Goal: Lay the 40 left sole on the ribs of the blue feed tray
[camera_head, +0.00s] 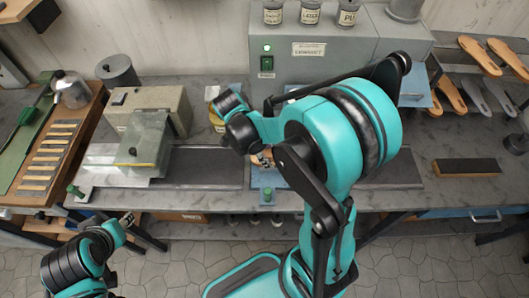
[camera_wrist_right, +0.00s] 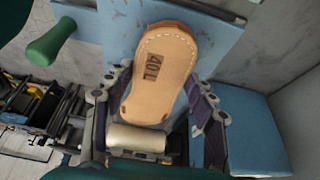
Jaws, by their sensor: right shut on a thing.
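The tan sole marked 40L (camera_wrist_right: 158,75), with pale stitching round its edge, lies between the fingers of my right gripper (camera_wrist_right: 160,105), which is shut on it. In the head view the right gripper (camera_head: 262,152) is mostly hidden by my own arm, and only a small brown patch of the sole shows. The blue feed tray (camera_head: 268,181) is below it; its blue surface also shows behind the sole in the wrist view (camera_wrist_right: 108,42). I cannot tell whether sole and tray touch, and the ribs are hidden. My left gripper (camera_head: 127,218) is low at the left, its fingers too small to read.
A green knob (camera_head: 267,195) stands at the tray's front. A grey machine (camera_head: 325,65) with a lit green lamp stands behind. A clear-covered press (camera_head: 145,145) is left. More soles (camera_head: 480,55) are at the right, near a dark block (camera_head: 466,167).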

